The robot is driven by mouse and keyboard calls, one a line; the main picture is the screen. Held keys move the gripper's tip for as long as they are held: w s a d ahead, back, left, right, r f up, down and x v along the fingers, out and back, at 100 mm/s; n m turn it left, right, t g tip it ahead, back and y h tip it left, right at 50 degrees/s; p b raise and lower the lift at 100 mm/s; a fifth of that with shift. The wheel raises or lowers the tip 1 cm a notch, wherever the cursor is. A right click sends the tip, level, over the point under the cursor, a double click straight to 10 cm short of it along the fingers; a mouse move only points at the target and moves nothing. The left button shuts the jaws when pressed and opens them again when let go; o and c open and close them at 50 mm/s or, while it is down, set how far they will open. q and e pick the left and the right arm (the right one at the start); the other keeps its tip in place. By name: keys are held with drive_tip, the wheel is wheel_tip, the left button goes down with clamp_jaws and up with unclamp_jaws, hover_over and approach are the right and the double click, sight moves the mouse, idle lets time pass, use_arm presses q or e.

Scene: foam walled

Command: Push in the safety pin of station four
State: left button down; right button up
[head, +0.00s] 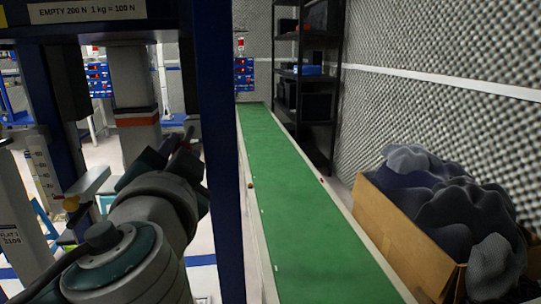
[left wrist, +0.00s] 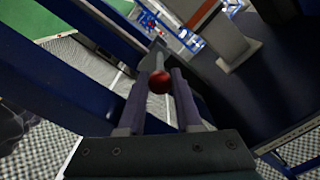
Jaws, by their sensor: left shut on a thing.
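My left gripper (head: 180,140) is beside the blue upright of the frame at the left of the head view, with my arm hiding part of it. In the left wrist view my left gripper (left wrist: 162,76) has its two purple fingers on either side of a red ball knob (left wrist: 159,82) and is shut on it. A grey rod runs from the knob toward the blue frame. I take this to be the safety pin; its far end and hole are not clear. No station number is readable. My right gripper is not in view.
A blue upright (head: 220,160) stands close right of my left arm. A sign (head: 86,11) reads "EMPTY 200 N 1 kg = 100 N". A long green belt (head: 300,210) runs beyond, largely clear.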

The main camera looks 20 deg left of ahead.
use_arm(q)
drive_tip(key=c, duration=0.6)
unclamp_jaws()
